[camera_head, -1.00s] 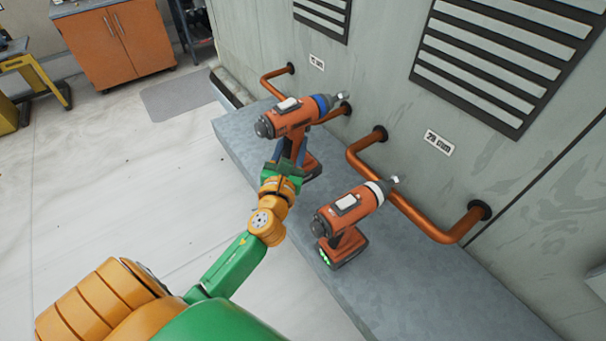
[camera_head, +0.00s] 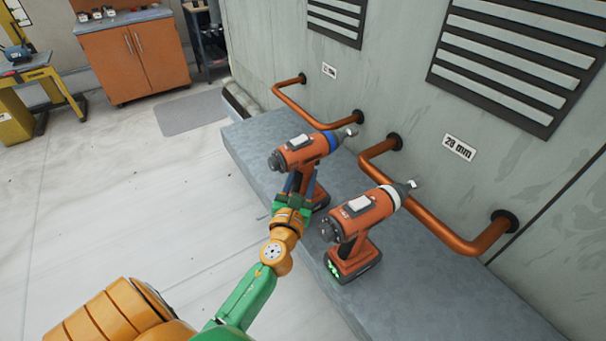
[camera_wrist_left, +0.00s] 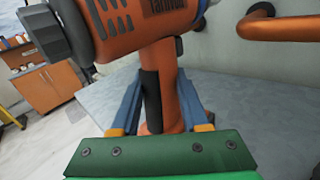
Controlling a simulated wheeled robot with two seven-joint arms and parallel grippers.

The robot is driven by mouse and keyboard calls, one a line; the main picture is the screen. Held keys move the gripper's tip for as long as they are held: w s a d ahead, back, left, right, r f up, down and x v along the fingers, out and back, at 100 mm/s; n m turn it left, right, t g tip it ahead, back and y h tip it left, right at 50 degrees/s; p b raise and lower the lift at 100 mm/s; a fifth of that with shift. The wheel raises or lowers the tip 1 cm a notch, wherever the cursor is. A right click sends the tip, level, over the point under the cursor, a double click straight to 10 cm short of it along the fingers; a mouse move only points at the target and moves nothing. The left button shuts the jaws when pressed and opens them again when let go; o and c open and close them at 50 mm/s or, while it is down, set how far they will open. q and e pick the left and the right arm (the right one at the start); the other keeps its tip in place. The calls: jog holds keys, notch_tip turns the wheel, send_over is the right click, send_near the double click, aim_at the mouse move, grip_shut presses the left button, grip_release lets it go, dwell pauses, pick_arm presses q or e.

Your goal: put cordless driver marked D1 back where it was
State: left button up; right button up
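A cordless driver with a blue collar (camera_head: 306,152) is upright over the grey ledge, nose toward the wall. My left gripper (camera_head: 298,184) is around its grip from the front, shut on it. In the left wrist view its blue fingers (camera_wrist_left: 160,105) flank the orange and black handle (camera_wrist_left: 160,88). Whether its battery base touches the ledge I cannot tell. A second orange driver with a white collar (camera_head: 364,216) stands on the ledge to the right, green lights on its base. No D1 mark is legible on either. My right gripper is not in view.
The grey ledge (camera_head: 262,150) runs along the wall. Copper pipe rails (camera_head: 440,222) stick out behind both drivers, below small labels; the right label (camera_head: 460,147) reads about 28 mm. An orange cabinet (camera_head: 135,58) is far left. The ledge's left end is bare.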

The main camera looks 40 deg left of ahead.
pick_arm(q)
jog(key=o, duration=0.4)
jog(key=shift+o, duration=0.2)
jog(key=b+v, duration=0.3)
jog(key=v, duration=0.9)
